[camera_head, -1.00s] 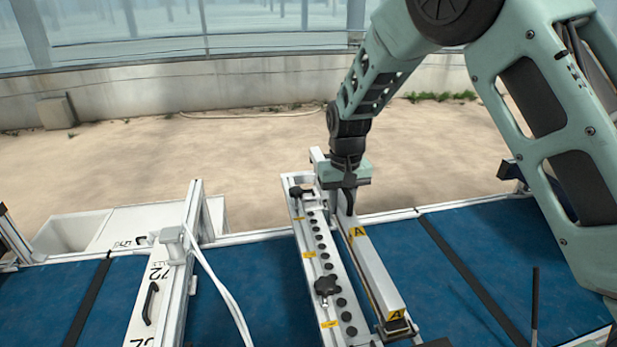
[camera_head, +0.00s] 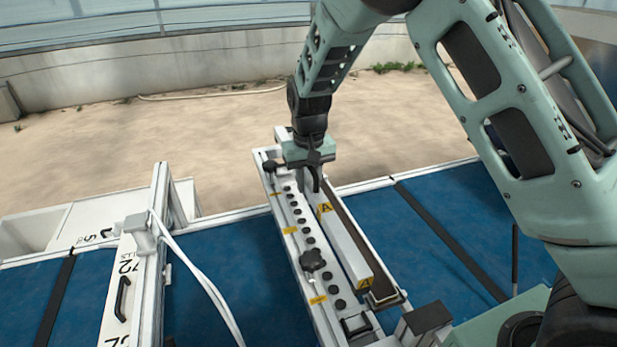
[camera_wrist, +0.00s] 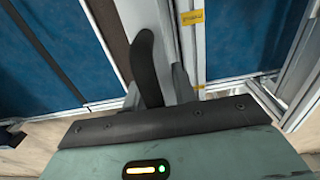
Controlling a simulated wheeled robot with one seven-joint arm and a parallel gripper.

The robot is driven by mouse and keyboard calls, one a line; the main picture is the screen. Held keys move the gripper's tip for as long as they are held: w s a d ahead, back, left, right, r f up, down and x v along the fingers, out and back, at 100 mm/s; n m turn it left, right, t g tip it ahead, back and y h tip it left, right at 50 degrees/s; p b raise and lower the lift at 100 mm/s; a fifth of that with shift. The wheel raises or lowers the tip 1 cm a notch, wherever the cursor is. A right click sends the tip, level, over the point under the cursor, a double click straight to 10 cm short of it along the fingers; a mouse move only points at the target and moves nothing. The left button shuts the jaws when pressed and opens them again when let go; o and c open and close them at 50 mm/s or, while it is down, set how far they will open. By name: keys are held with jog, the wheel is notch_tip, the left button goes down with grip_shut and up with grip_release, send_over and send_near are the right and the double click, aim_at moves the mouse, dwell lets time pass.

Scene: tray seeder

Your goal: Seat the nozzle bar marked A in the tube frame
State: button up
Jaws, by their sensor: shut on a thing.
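The nozzle bar marked A (camera_head: 345,245) is a long white bar with yellow A labels near its middle and at its near end. My gripper (camera_head: 309,186) is shut on its far part. The bar lies alongside a light rail with a row of dark holes and black knobs, which appears to belong to the tube frame (camera_head: 296,235). A long dark channel (camera_head: 372,248) shows to the right of the bar. In the wrist view the dark fingers (camera_wrist: 165,80) stand against the white bar (camera_wrist: 146,14). The gripped spot and the bar's underside are hidden.
A white stand (camera_head: 135,275) with black numbers, a handle and white cables stands at the left. Blue belt (camera_head: 220,270) lies either side of the frame. A thin dark rod (camera_head: 515,255) stands at the right. A low wall (camera_head: 200,80) lies behind the sandy floor.

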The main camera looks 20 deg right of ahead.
jog(key=shift+f+b, duration=3.2)
jog(key=shift+f, duration=1.85)
jog(key=shift+f+b, duration=0.4)
jog(key=shift+f, duration=0.2)
jog(key=o, duration=1.1)
